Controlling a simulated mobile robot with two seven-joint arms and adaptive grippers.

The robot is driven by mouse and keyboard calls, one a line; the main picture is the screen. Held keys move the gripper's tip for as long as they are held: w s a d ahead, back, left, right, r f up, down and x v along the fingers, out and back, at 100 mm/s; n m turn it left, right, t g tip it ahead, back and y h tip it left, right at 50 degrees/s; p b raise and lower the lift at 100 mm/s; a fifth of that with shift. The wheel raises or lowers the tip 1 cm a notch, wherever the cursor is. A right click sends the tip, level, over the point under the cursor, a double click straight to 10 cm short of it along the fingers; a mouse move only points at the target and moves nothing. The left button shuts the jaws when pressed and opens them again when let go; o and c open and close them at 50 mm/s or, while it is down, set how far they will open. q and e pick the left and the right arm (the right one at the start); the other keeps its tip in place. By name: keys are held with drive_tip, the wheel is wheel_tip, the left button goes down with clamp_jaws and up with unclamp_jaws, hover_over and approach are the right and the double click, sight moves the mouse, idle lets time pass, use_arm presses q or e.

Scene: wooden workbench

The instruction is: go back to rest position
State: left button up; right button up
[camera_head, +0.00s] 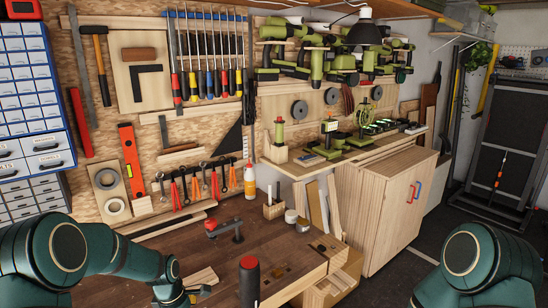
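My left arm comes in from the left edge and bends down over the near left part of the wooden workbench (185,240). Its wrist runs out at the bottom edge, so the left gripper's fingers do not show. My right arm shows only as green rounded links at the bottom right corner, over the floor side. The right gripper is out of view. I cannot see whether either hand holds anything.
On the bench stand a red-topped clamp (233,232), a red-and-black handle (249,280), an orange-white bottle (250,181) and small wood pieces (203,278). A wooden cabinet (392,212) stands right of it. Tools hang on the back wall. Dark floor (395,270) lies open at right.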

use_arm(q)
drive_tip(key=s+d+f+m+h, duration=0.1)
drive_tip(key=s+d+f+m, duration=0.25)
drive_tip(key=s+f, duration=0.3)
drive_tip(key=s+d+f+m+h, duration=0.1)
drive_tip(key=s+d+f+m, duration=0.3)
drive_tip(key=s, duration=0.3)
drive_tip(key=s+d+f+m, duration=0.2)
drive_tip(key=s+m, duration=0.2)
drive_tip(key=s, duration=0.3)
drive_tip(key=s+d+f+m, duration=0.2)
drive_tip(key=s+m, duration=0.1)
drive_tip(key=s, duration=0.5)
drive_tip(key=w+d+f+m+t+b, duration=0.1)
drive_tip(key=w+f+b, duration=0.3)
drive_tip(key=b, duration=0.6)
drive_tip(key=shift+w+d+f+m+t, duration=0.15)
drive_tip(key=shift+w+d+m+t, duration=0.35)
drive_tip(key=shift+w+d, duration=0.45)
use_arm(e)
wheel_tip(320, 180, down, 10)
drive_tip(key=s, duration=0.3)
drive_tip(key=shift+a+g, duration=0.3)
